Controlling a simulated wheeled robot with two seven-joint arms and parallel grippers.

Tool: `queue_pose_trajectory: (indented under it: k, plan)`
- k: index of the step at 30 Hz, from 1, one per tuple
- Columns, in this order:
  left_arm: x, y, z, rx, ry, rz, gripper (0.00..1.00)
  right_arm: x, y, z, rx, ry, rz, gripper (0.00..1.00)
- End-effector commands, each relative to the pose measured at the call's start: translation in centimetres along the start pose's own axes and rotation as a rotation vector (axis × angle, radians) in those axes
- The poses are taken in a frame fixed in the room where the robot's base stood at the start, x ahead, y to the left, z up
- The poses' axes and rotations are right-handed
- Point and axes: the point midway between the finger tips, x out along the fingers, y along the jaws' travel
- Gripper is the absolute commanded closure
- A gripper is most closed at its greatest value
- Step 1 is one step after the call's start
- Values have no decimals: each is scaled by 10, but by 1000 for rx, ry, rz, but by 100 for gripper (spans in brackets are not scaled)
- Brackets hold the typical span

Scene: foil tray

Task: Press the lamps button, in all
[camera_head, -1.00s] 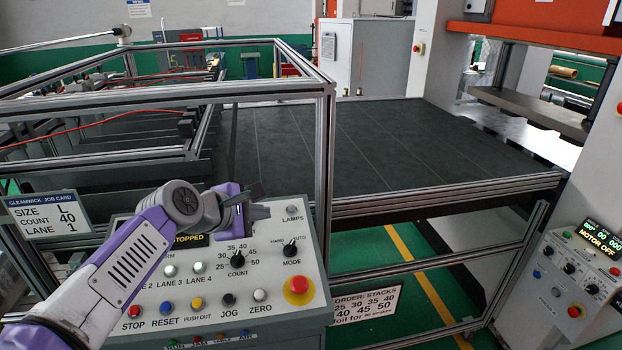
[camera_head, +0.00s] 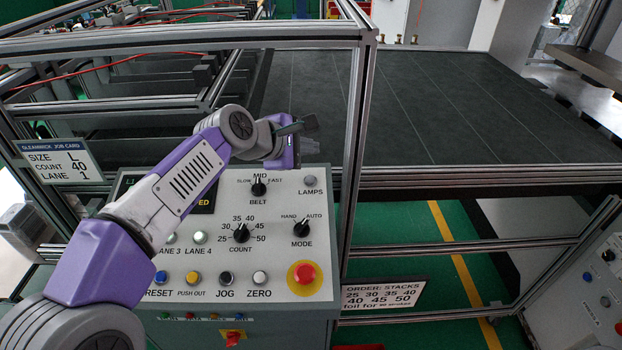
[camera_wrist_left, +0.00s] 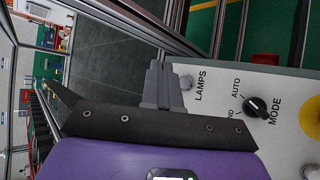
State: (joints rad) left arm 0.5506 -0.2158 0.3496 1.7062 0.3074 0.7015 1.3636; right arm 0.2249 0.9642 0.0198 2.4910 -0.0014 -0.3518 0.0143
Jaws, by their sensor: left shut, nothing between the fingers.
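The LAMPS button (camera_head: 310,181) is a small grey round button at the top right corner of the grey control panel (camera_head: 270,215), with its label just below. My left gripper (camera_head: 312,150) is shut and empty, with its grey fingers pointing right, just above the button in the head view. In the left wrist view the shut fingers (camera_wrist_left: 160,85) appear right beside the LAMPS button (camera_wrist_left: 185,82). Whether they touch it cannot be told; a gap seems to show. My right gripper is not in view.
The BELT knob (camera_head: 258,187), MODE knob (camera_head: 301,229) and COUNT knob (camera_head: 241,233) are near the button. A red emergency stop (camera_head: 303,277) is lower on the panel. An aluminium frame post (camera_head: 353,150) stands close to the right of the gripper.

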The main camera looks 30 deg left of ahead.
Motion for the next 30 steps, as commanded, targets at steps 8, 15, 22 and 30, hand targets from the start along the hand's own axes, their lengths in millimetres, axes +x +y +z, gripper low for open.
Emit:
queue_pose_trajectory:
  k: [8, 15, 22, 30]
  plan:
    - [23, -19, -17, -1, 1, 0, 100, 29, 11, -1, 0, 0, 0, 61]
    - [46, -35, -34, 0, 0, -1, 100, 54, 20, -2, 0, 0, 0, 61]
    - [57, -42, -42, -1, 0, 0, 100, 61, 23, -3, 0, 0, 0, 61]
    - [58, -42, -42, 0, 0, 0, 100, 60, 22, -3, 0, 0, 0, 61]
